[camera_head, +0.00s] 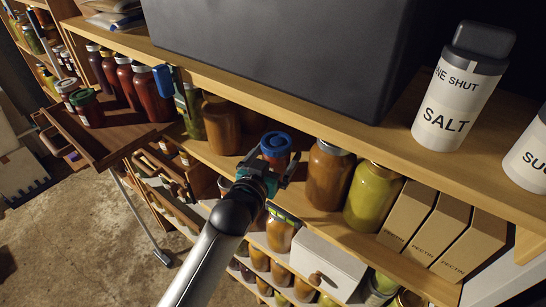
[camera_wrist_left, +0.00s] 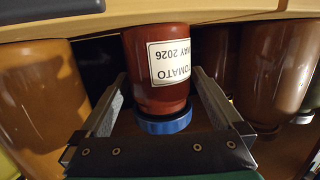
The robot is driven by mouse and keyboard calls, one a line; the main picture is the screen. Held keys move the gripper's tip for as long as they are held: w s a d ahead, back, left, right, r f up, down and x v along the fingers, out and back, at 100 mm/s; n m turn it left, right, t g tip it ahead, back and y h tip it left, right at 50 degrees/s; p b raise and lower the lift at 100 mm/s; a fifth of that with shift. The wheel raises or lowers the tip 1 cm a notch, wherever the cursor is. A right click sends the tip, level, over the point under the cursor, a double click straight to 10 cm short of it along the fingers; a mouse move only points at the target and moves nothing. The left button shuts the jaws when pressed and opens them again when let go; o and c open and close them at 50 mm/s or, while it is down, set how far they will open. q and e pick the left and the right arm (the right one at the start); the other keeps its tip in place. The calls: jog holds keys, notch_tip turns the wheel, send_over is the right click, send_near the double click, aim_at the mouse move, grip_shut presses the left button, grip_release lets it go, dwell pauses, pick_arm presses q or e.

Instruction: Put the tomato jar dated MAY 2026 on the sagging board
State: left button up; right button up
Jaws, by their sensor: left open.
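The tomato jar (camera_wrist_left: 140,58) is dark red with a blue lid (camera_wrist_left: 165,122). Its white label (camera_wrist_left: 171,62) reads TOMATO, MAY 2026, upside down in the left wrist view. In the head view the jar's blue lid (camera_head: 275,141) shows on the middle shelf, its lower part partly hidden by my gripper. My left gripper (camera_head: 268,165) is open, with its fingers on either side of the jar; I cannot tell whether they touch it. A lower wooden board (camera_head: 135,133) at left carries red jars (camera_head: 146,92); I cannot tell for sure that it is the sagging one. My right gripper is not in view.
An orange-brown jar (camera_head: 221,125) stands left of the tomato jar, and another (camera_head: 327,178) stands right. An upper shelf (camera_head: 270,92) overhangs them. Pectin boxes (camera_head: 438,228) stand farther right. Floor (camera_head: 75,235) is open at left.

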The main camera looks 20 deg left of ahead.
pick_arm(q)
jog(key=s+a+r+b, duration=0.1)
jog(key=s+r, duration=0.1)
jog(key=s, duration=1.3)
jog(key=shift+a+r, duration=0.15)
jog(key=shift+r, duration=0.1)
jog(key=s+f+g+b, duration=0.3)
jog(key=f+g+b, duration=0.15)
jog(key=f, duration=1.65)
jog(key=s+f+g+b, duration=0.3)
jog(key=s+f+b, duration=0.15)
jog(key=f, duration=1.65)
jog(key=s+a+f+g+b, duration=0.1)
jog(key=s+f+g+b, duration=0.3)
jog(key=s+f, duration=0.8)
jog(key=s+a+f+m+g+y+b, duration=0.1)
jog(key=s+f+b, duration=0.4)
jog(key=s+f, duration=0.7)
notch_tip(320, 180, down, 3)
jog(key=a+g, duration=0.1)
jog(key=g, duration=0.1)
jog(key=shift+s+r+g+b, duration=0.15)
jog(key=shift+s+g+b, duration=0.1)
jog(key=shift+g+b, duration=0.1)
jog(key=shift+c, duration=0.3)
